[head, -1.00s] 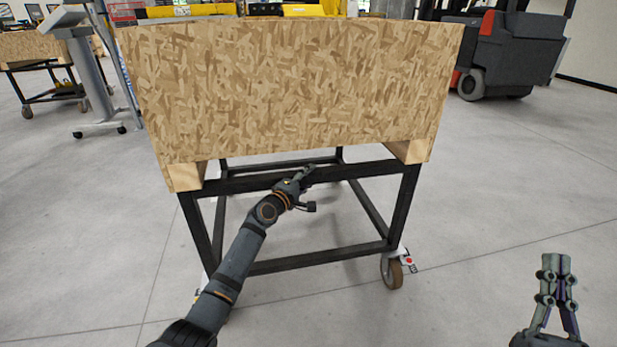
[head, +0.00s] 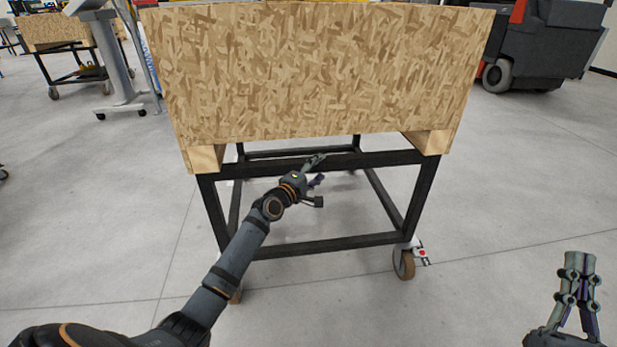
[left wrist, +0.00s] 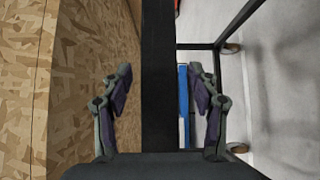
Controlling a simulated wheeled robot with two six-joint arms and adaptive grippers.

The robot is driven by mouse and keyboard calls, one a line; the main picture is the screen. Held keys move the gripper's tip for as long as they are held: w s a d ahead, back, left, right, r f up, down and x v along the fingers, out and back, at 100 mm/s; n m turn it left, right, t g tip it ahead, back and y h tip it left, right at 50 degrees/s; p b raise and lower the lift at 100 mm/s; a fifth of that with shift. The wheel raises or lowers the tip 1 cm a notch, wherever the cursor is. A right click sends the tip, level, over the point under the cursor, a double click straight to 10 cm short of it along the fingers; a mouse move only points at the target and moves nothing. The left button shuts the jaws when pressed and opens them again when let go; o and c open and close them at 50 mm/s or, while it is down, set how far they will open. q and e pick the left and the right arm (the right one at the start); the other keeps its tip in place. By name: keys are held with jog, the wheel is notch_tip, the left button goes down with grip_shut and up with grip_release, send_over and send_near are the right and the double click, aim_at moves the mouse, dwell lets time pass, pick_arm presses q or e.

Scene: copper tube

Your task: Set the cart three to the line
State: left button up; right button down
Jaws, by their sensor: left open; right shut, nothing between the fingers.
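A cart with a black metal frame (head: 330,241) on casters carries a wooden chipboard crate (head: 315,72) right in front of me. My left gripper (head: 318,168) is open at the cart's upper front bar. In the left wrist view the black bar (left wrist: 158,75) runs between the two open fingers (left wrist: 160,90), which look apart from it; whether they touch cannot be told. My right gripper (head: 581,255) is shut and empty, raised at the right, away from the cart. A front caster (head: 404,264) shows at the cart's right leg.
A red and dark grey machine (head: 545,45) stands at the back right. A grey stand on casters (head: 112,60) and another cart with a chipboard crate (head: 55,33) are at the back left. The floor to the right is clear.

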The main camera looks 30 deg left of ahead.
pick_arm(q)
jog(key=s+a, duration=0.1)
jog(key=s, duration=0.7)
jog(key=shift+a, duration=0.2)
